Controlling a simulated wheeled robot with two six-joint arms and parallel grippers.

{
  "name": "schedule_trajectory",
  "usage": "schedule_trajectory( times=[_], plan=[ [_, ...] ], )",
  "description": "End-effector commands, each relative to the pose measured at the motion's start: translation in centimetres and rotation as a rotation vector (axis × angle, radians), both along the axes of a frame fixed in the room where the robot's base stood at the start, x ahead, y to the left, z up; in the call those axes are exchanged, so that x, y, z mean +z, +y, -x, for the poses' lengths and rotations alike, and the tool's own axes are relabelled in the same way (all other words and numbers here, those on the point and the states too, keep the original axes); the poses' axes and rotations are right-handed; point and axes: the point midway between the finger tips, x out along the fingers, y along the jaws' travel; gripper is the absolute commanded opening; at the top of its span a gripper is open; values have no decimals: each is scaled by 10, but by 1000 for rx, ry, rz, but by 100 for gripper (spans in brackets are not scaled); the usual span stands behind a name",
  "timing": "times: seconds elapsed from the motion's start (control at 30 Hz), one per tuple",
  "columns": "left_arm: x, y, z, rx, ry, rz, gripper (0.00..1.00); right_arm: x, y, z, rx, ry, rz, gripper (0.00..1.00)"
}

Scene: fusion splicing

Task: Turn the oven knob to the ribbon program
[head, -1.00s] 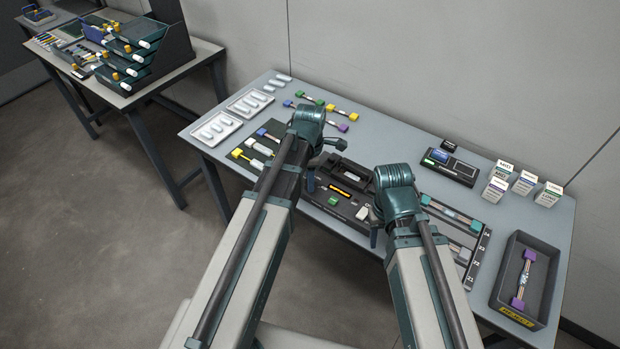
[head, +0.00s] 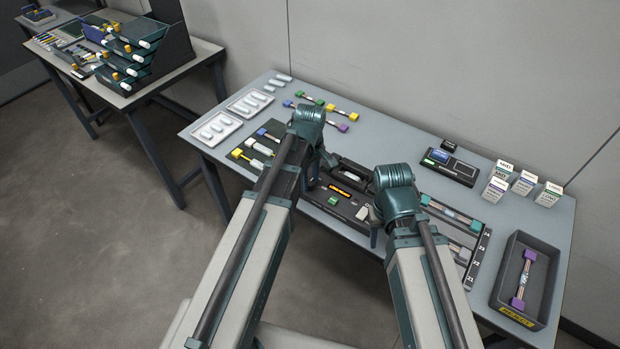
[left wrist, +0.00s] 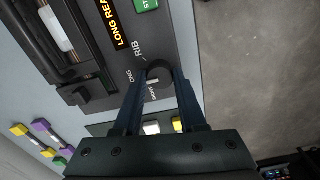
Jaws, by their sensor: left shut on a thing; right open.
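The dark round oven knob (left wrist: 159,72) is on the splicer's panel in the left wrist view, beside printed labels, one reading RIB. My left gripper (left wrist: 156,78) is shut on the knob, one finger on each side. The fingers hide part of the knob, and I cannot tell surely which label it points to. In the head view the splicer (head: 343,206) is on the bench between my arms, and my left gripper (head: 313,178) reaches down at its left part. My right gripper (head: 374,235) is open over the splicer's right side, mostly hidden by its arm.
An orange-lit display (left wrist: 120,22) and a green button (left wrist: 146,4) lie close to the knob. White trays (head: 219,127) stand on the left of the bench. A slotted holder (head: 484,243), small boxes (head: 523,183) and a reject bin (head: 516,314) are on the right.

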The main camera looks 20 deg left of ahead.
Motion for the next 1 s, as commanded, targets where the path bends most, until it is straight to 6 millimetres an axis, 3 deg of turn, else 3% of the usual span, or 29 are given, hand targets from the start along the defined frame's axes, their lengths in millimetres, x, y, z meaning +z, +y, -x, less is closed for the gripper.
schedule_trajectory(
  times=[0.6, 1.0],
  plan=[
    [0, 0, 0, -579, 1, 0, 0, 0, 0, 0, 0, 0, 0, 49],
    [0, 0, 0, -861, 0, 0, 0, 0, 0, 0, 0, 0, 0, 49]
  ],
)
